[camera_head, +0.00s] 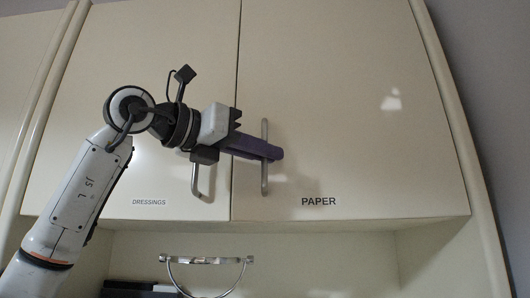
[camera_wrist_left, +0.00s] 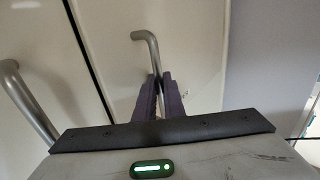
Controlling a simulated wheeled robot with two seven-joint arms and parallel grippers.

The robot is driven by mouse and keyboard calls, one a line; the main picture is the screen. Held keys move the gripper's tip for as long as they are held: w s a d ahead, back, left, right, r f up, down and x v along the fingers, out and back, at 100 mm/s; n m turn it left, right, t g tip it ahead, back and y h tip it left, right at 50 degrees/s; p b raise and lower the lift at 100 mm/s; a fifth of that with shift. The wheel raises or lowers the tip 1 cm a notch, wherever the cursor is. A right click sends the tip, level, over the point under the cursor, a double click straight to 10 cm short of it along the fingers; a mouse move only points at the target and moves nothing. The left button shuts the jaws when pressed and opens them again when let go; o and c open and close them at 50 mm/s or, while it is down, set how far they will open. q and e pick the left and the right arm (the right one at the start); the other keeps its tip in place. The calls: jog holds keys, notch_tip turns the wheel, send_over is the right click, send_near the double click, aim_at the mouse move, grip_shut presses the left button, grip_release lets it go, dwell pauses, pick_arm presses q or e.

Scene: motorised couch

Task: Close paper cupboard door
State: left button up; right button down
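The paper cupboard door (camera_head: 340,110) is cream, with a "PAPER" label low on it. It looks flush with the dressings door (camera_head: 150,65) at its left, with a thin dark seam between them. Its vertical metal handle (camera_head: 265,185) is near its left edge and also shows in the left wrist view (camera_wrist_left: 148,45). My left gripper (camera_head: 275,153) reaches across from the left, and its purple fingers (camera_wrist_left: 160,82) are close together around the handle bar. The fingers hide part of the handle. My right gripper is in neither view.
The dressings door's handle (camera_head: 196,182) is just beneath my left wrist. Below the doors is an open recess (camera_head: 330,262) with a curved metal handle (camera_head: 208,261) and dark items at lower left. A wall (camera_head: 490,90) bounds the right side.

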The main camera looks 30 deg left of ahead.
pick_arm(q)
jog(key=b+v, duration=0.1)
jog(key=v, duration=0.9)
jog(key=shift+a+b, duration=0.2)
jog(key=shift+b, duration=0.1)
jog(key=shift+d, duration=0.1)
